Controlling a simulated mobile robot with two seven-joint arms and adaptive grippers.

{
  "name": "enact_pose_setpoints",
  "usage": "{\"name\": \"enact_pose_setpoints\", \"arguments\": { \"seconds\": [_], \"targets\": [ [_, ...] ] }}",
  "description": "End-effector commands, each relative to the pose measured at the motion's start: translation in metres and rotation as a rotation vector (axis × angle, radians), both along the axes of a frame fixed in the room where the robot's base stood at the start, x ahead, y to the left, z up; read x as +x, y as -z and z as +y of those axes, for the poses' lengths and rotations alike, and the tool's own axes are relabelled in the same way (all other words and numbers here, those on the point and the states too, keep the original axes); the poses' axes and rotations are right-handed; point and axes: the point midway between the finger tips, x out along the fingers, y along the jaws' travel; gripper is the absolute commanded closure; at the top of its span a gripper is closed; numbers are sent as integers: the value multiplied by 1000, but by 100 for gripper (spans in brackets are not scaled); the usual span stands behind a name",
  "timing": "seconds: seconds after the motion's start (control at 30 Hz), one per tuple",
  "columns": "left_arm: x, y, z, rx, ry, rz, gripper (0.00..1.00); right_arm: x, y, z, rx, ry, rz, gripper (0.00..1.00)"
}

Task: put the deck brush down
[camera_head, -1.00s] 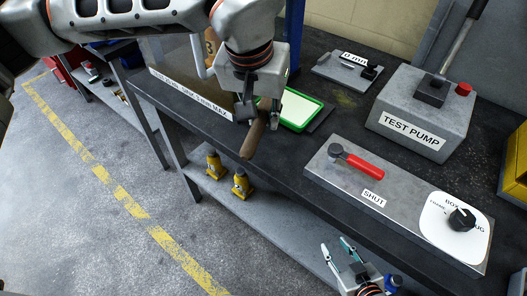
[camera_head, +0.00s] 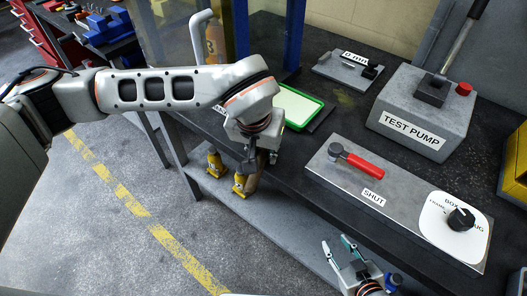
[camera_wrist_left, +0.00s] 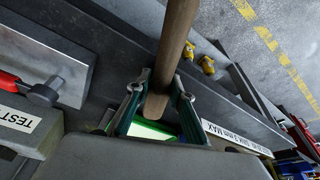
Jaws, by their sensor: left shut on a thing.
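My left gripper is shut on the handle, at the bench's front edge beside the green-rimmed tablet. In the left wrist view the handle (camera_wrist_left: 176,45) passes between the fingers (camera_wrist_left: 160,100) and runs out of the top of the picture. The brush's head is not visible in either view. My right gripper (camera_head: 341,250) is open and empty, in front of the bench at the bottom.
The dark bench (camera_head: 290,165) carries a green-rimmed tablet (camera_head: 300,108), a test pump (camera_head: 420,112) and a grey valve panel (camera_head: 400,205) with a red lever. Yellow bottle jacks (camera_head: 216,163) stand on the lower shelf. The floor left of the bench is clear.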

Motion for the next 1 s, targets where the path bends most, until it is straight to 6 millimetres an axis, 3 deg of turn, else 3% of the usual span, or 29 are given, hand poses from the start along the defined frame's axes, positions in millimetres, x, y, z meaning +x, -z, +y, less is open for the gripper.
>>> {"name": "enact_pose_setpoints", "arguments": {
  "seconds": [0.63, 0.67, 0.7, 0.73, 1.0],
  "targets": [
    [-2, 17, 1, 4, 0, 7, 100, -1, 11, 0, 0, 0, 3, 67],
    [-2, 17, 1, 5, 1, 9, 76, -1, 11, 0, 0, 0, 3, 67],
    [-3, 18, 1, 5, 1, 10, 65, -1, 11, 0, 0, 0, 3, 67],
    [-3, 18, 1, 5, 1, 11, 62, -1, 11, 0, 1, 1, 3, 67],
    [-3, 18, 2, 7, -2, 15, 62, -2, 11, 0, 2, 0, 4, 67]
  ]
}}
